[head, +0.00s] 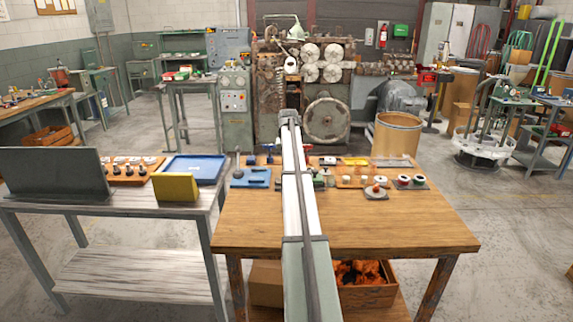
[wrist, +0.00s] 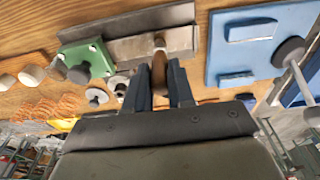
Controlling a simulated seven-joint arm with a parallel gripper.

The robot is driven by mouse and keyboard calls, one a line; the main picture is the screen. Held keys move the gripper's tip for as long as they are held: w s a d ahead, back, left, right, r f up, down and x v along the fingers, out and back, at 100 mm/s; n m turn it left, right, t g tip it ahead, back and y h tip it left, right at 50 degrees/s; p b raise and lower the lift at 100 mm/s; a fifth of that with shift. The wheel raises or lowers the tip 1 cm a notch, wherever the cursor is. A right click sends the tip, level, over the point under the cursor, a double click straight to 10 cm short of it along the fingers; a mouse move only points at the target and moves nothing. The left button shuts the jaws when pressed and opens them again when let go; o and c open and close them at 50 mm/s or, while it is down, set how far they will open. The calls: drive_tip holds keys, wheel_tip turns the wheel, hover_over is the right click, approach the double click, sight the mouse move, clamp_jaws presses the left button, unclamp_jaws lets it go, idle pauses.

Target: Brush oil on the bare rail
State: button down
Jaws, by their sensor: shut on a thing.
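My gripper (wrist: 160,82) shows in the wrist view, its two dark fingers closed around a brown wooden handle (wrist: 159,70). The handle looks like a brush's; its bristles cannot be made out. A darker grey strip (wrist: 130,20) lies alongside that bar. I cannot tell which of them is the bare rail, or whether the held thing touches the bar. In the head view my arm hides the gripper and the middle of the wooden table (head: 390,234).
A green plate with a dark knob (wrist: 85,62) lies beside the bar. A blue board (wrist: 225,70) with a blue block (wrist: 252,30) is on the other side. Several small cups and coils stand nearby. The table's front right is clear. A coiling machine (head: 325,115) stands behind.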

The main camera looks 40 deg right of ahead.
drive_tip(key=shift+s+d, duration=0.6)
drive_tip(key=shift+d, duration=0.05)
drive_tip(key=shift+s, duration=0.1)
drive_tip(key=shift+s+d, duration=0.55)
drive_tip(key=shift+d, duration=0.1)
drive_tip(key=shift+s, duration=0.1)
drive_tip(key=shift+s+d, duration=0.5)
drive_tip(key=shift+d, duration=0.05)
drive_tip(key=shift+s+d, duration=0.6)
drive_tip(key=shift+d, duration=0.05)
drive_tip(key=shift+a, duration=0.1)
